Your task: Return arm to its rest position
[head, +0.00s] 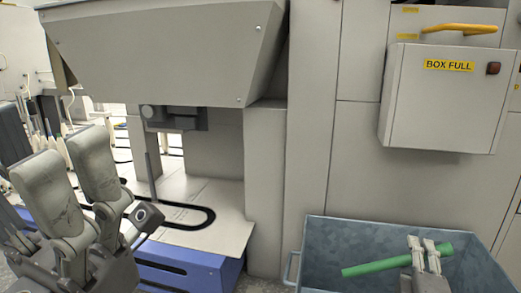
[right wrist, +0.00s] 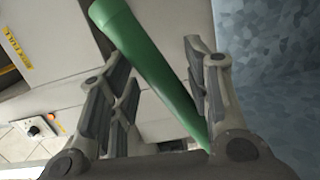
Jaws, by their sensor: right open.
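My right gripper (head: 421,243) is at the blue-grey bin (head: 335,233) at the lower right of the head view. Its fingers are apart. A long green tube (head: 380,267) lies slanted at the gripper in the bin. In the right wrist view the tube (right wrist: 150,65) runs between the open fingers, from the upper left to the base of the right finger. I cannot tell whether it touches that finger or the bin floor. My left gripper (head: 66,160) is large at the left of the head view, pointing up, with its two fingers apart and nothing between them.
A grey machine with a sloped hood (head: 170,50) fills the back. A box marked BOX FULL (head: 440,105) juts out above the bin, under a yellow handle (head: 460,29). A pale platform (head: 205,195) on a blue base (head: 190,265) lies behind my left gripper.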

